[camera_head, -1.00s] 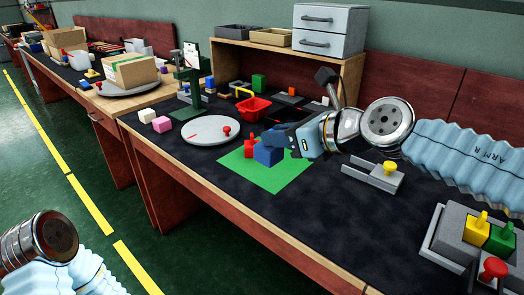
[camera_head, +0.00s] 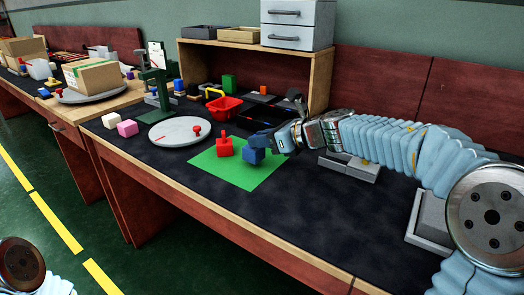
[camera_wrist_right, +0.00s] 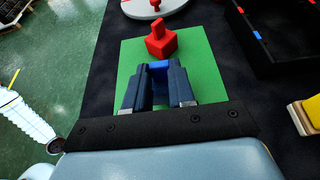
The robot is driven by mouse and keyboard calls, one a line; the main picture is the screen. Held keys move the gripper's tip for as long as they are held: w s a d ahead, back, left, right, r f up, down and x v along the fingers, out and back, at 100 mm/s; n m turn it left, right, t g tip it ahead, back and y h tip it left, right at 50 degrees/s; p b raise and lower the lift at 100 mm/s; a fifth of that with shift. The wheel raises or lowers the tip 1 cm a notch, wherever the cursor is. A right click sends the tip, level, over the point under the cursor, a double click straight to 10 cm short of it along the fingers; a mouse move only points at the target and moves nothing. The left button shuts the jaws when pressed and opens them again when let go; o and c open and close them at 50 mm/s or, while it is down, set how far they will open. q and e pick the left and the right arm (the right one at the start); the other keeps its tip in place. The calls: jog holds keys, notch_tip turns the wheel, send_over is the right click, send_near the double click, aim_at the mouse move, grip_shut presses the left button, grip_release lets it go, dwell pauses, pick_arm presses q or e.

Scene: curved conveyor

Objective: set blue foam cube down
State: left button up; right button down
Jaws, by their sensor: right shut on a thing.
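My right gripper (camera_head: 266,141) is shut on the blue foam cube (camera_head: 254,156), over the right back part of the green mat (camera_head: 215,174). In the right wrist view, the cube (camera_wrist_right: 159,66) shows between the two dark fingers, which hide much of it. I cannot tell whether the cube touches the mat. A red block with a knob (camera_head: 224,148) stands on the mat, left of the cube and apart from it; the wrist view shows it just beyond the cube (camera_wrist_right: 161,43). My left gripper is out of view.
A round white plate with a red-knobbed piece (camera_head: 180,132) lies left of the mat. A red basket (camera_head: 224,107) is behind. A grey fixture (camera_head: 349,168) sits right, under my arm. The dark bench top (camera_head: 275,215) in front is clear.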

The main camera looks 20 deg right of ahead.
jog(key=shift+f, duration=0.85)
jog(key=shift+s, duration=0.1)
jog(key=shift+f+b, duration=0.2)
jog(key=shift+b, duration=0.1)
jog(key=c, duration=1)
grip_release()
jog(key=shift+r, duration=0.1)
jog(key=shift+o, duration=0.2)
jog(key=shift+r+p, duration=0.2)
jog(key=shift+p, duration=0.1)
jog(key=p+v, duration=0.2)
jog(key=v, duration=1)
jog(key=shift+p, duration=0.35)
